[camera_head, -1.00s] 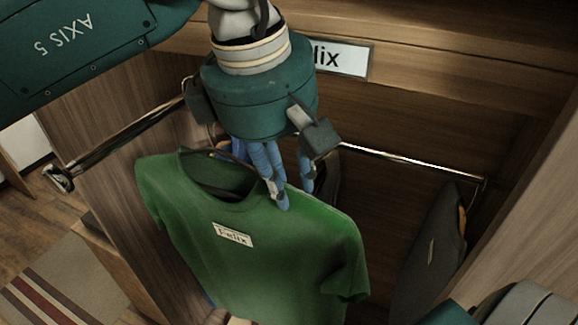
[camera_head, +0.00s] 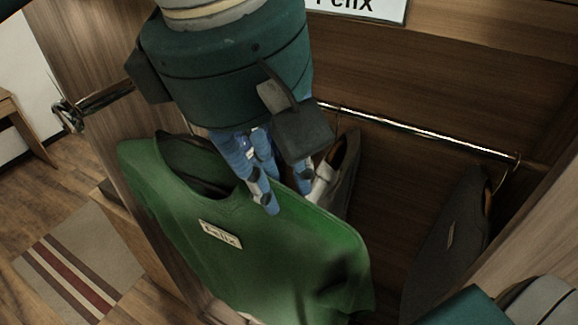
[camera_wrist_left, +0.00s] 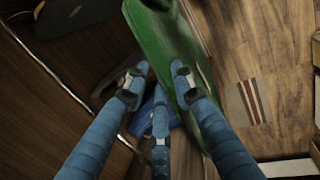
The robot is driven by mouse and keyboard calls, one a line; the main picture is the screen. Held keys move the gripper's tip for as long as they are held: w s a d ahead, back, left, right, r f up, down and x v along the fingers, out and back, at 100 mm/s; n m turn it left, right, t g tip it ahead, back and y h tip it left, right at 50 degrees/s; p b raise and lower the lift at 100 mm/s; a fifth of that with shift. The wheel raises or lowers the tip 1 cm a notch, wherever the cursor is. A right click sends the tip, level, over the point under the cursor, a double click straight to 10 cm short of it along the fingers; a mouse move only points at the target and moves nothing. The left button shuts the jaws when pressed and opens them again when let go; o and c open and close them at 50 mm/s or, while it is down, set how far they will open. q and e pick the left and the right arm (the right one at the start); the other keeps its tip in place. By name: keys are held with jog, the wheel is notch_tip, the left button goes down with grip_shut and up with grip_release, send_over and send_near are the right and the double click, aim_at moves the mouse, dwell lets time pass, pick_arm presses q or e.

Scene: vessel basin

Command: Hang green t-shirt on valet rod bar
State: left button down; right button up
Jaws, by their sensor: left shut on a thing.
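The green t-shirt (camera_head: 275,255), with a name tag on its chest, hangs from my left gripper (camera_head: 288,192). The gripper's blue fingers are shut at the shirt's neck and shoulder; the hanger is mostly hidden there. In the left wrist view the green shirt (camera_wrist_left: 165,40) lies by the fingertips (camera_wrist_left: 157,84). A chrome bar (camera_head: 108,97) with a knobbed end sticks out at the left, behind the shirt. Another chrome bar (camera_head: 430,133) runs across the back right. The gripper hides the space between them.
A dark grey garment (camera_head: 445,250) hangs at the right end of the back bar. A brownish garment (camera_head: 343,175) hangs just behind the gripper. The left wrist view shows something blue (camera_wrist_left: 140,120) below the fingers. A name sign (camera_head: 365,8) is on the wood panel above.

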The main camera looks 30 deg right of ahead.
pick_arm(q)
jog(key=shift+s+a, duration=0.4)
jog(key=shift+a, duration=0.2)
jog(key=shift+s+a+b, duration=0.65)
jog(key=shift+s+a, duration=0.15)
jog(key=shift+a, duration=0.3)
jog(key=shift+w+a+r, duration=0.1)
jog(key=shift+w+a, duration=0.1)
jog(key=shift+w, duration=0.1)
jog(key=shift+w+a+p, duration=0.3)
jog(key=shift+w+a, duration=0.3)
jog(key=shift+w, duration=0.3)
jog(key=shift+w+a+f+b, duration=0.25)
jog(key=shift+w+f+b, duration=0.1)
jog(key=shift+f+b, duration=0.3)
jog(key=shift+w+f+b, duration=0.1)
jog(key=shift+f+b, duration=0.35)
jog(key=shift+f, duration=0.15)
